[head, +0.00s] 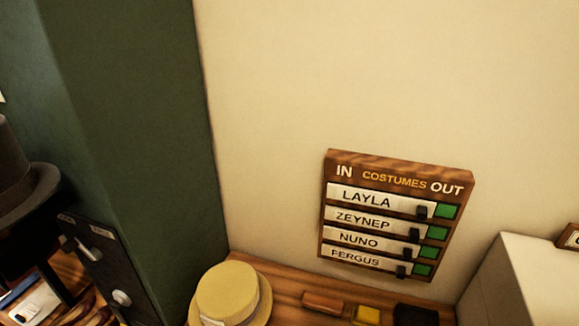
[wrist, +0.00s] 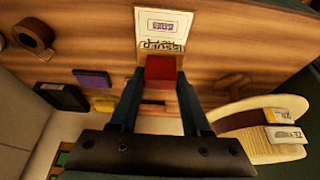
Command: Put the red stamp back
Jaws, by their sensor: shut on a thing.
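The red stamp (wrist: 160,68) shows in the wrist view as a red block between my fingertips. My gripper (wrist: 160,80) is shut on it, with one dark finger on each side. Just beyond it is a white card (wrist: 165,22) with a purple printed frame and dark lettering; I cannot tell whether the stamp touches it. The stamp's underside is hidden. Neither my gripper nor the held stamp can be made out in the head view.
A straw hat (wrist: 255,112) with labels lies right of my gripper. A tape roll (wrist: 34,35), purple pad (wrist: 92,79), black box (wrist: 62,97) and yellow block (wrist: 104,105) lie left. A costumes board (head: 396,216) hangs on the wall.

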